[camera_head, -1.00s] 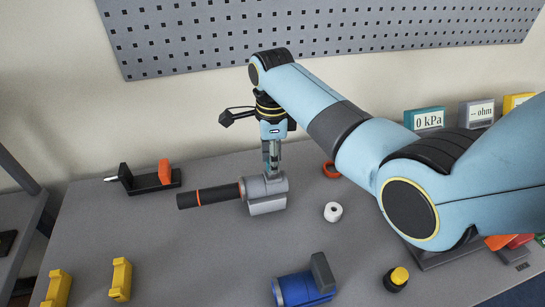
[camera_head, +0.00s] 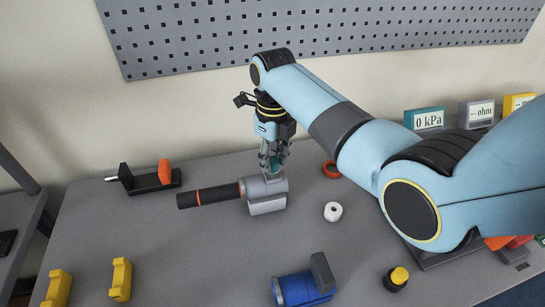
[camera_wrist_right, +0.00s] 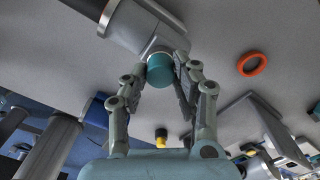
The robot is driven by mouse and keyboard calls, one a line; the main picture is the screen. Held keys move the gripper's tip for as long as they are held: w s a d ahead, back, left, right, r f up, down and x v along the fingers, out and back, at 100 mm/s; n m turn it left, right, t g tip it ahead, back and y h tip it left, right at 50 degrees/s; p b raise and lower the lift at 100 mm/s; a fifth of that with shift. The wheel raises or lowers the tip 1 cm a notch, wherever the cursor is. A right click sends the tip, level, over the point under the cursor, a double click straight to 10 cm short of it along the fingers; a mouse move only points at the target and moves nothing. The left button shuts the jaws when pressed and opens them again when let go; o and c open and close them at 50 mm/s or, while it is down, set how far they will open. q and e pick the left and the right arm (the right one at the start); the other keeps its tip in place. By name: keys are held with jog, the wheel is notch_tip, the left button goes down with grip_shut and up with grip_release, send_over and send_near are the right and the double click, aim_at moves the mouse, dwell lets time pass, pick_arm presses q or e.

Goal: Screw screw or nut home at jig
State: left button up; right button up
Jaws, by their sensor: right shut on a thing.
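A grey fitting (camera_head: 265,204) with a black rod (camera_head: 208,196) and an orange ring lies on the grey table. I take this fitting to be the jig, but cannot be sure. My right gripper (camera_head: 270,166) points straight down over its top. In the right wrist view, the fingers (camera_wrist_right: 161,82) are shut on a teal round cap (camera_wrist_right: 160,69), the screw or nut. The cap sits against the grey fitting (camera_wrist_right: 150,27); its thread is hidden, so I cannot tell how deep it is seated. My left gripper is not in view.
A white ring (camera_head: 333,211) and an orange ring (camera_head: 331,169) lie right of the fitting. A black clamp with an orange jaw (camera_head: 165,172) stands left. A blue cylinder (camera_head: 296,289), yellow brackets (camera_head: 121,279) and a yellow-topped knob (camera_head: 398,276) are in front.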

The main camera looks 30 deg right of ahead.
jog(key=o, duration=1)
jog(key=shift+o, duration=0.5)
jog(key=shift+o, duration=1.3)
jog(key=n, duration=0.4)
jog(key=shift+n, duration=1.2)
